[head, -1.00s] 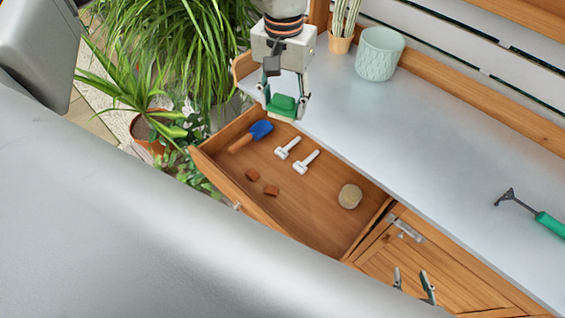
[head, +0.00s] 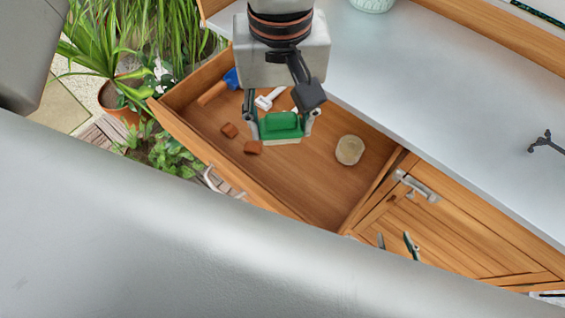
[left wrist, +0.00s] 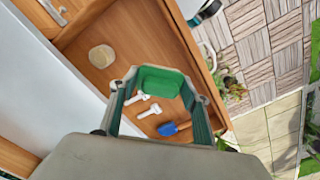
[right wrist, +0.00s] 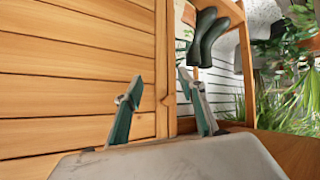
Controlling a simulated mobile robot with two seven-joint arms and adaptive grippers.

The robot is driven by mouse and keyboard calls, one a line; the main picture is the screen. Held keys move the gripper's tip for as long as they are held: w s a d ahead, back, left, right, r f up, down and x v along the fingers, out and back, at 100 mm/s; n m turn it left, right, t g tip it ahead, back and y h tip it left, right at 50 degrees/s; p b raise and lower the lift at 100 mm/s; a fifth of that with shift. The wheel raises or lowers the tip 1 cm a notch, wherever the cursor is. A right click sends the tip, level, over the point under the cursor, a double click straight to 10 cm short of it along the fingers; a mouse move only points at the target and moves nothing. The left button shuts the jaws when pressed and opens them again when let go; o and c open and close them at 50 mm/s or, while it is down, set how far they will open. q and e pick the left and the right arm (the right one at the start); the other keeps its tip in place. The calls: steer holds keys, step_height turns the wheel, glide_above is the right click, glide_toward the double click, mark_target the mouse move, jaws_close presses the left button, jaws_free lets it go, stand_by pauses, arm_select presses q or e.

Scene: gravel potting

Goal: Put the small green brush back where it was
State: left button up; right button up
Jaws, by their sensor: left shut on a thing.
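The small green brush (head: 281,126) is between the fingers of my left gripper (head: 281,122), which is shut on it above the open drawer (head: 310,190). In the left wrist view the brush (left wrist: 160,81) lies across the space between the two fingertips. My right gripper's fingertips (head: 397,243) show low in the head view, in front of the cabinet door. In the right wrist view my right gripper (right wrist: 160,90) is open, with nothing between its fingers.
The drawer floor around the round thing is bare. The grey worktop (head: 430,90) borders the drawer. Potted plants (head: 115,95) stand at left.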

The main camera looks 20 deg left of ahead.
arm_select(q)
step_height(320, 180, down, 10)
steer(key=shift+f+b, duration=0.2)
steer(key=shift+b, duration=0.4)
step_height(320, 180, down, 4)
steer(key=shift+r+b, duration=0.1)
steer(key=shift+b, duration=0.2)
steer(key=shift+f, duration=0.35)
arm_select(e)
steer(key=shift+w+f, duration=0.25)
steer(key=shift+w, duration=0.05)
steer(key=shift+f, duration=0.1)
arm_select(q)
steer(key=shift+f, duration=0.2)
steer(key=o, duration=1.1)
steer(key=shift+o, duration=0.3)
arm_select(e)
steer(key=shift+s+f, duration=0.15)
steer(key=shift+s, duration=0.2)
